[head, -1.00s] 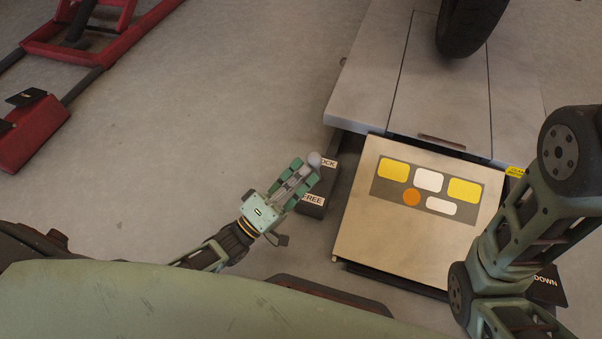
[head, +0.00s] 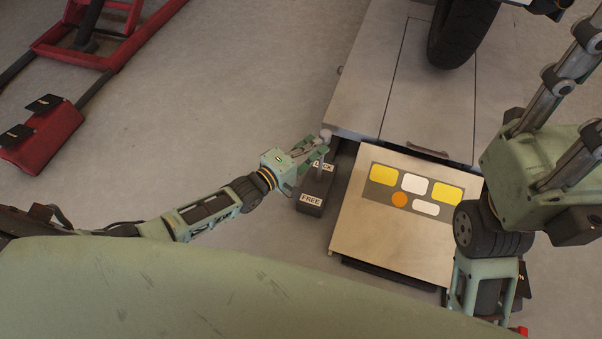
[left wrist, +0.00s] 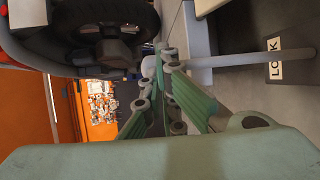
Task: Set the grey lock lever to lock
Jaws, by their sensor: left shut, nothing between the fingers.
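The grey lock lever has a pale round knob (head: 325,134) and stands on a dark box (head: 311,207) on the floor, left of the tan panel. The box reads FREE at its near end and LOCK at its far end. The lever leans toward LOCK. My left gripper (head: 318,152) is shut and empty beside the upper lever, partly covering the shaft. In the left wrist view the shaft (left wrist: 240,59) runs right from the fingertips past the LOCK label; I cannot tell whether they touch. My right gripper (head: 575,85) seems to show at the upper right, its fingertips cut off.
The tan panel (head: 370,240) with yellow, white and orange buttons stands right of the lever box. Behind it is the grey lift platform (head: 365,75) with a motorcycle tyre (head: 460,35). A red lift (head: 85,40) stands at upper left. Floor left of the box is clear.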

